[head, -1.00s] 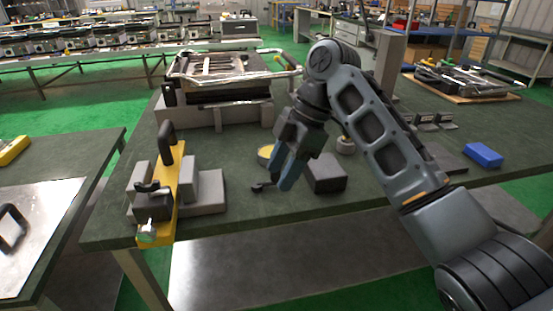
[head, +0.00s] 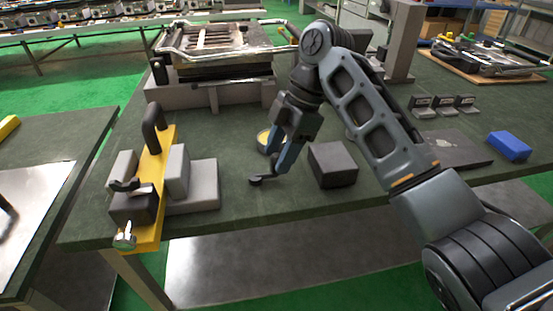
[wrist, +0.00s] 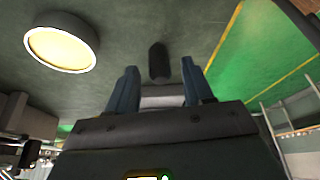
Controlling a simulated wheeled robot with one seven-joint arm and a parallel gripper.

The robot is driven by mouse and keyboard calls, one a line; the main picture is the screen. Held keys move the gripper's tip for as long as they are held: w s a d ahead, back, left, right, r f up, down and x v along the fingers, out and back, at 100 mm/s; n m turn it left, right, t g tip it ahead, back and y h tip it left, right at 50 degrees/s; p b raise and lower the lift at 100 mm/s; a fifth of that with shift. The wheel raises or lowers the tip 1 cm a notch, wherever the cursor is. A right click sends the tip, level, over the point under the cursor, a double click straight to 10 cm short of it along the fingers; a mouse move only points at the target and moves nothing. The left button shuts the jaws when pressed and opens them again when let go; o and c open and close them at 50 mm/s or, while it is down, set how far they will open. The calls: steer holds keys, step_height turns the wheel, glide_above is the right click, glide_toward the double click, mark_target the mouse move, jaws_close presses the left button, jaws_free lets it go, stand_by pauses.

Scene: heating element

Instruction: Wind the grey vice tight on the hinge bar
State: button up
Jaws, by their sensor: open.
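A light grey block fixture (head: 200,185), which looks like the grey vice, stands at the table's left front. Its upright grey blocks flank a yellow bar (head: 150,228), probably the hinge bar, with a black loop handle (head: 153,123) at its far end. A dark block (head: 133,207) and a silver knob (head: 124,238) sit at the bar's near end. My gripper (head: 280,160) is open, to the right of the fixture and apart from it. Its blue fingers point down near a small dark piece (head: 262,181). In the wrist view, a dark cylinder (wrist: 158,62) shows beyond the gap between my fingers (wrist: 160,88).
A dark grey block (head: 333,163) stands just right of my gripper. A metal frame assembly (head: 215,50) is at the back. A blue box (head: 509,146) lies at the right. Bare table lies between the fixture and my gripper.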

steer(key=shift+x, duration=1)
jaws_close()
steer(key=shift+s+r+p, duration=0.1)
steer(key=shift+p, duration=0.25)
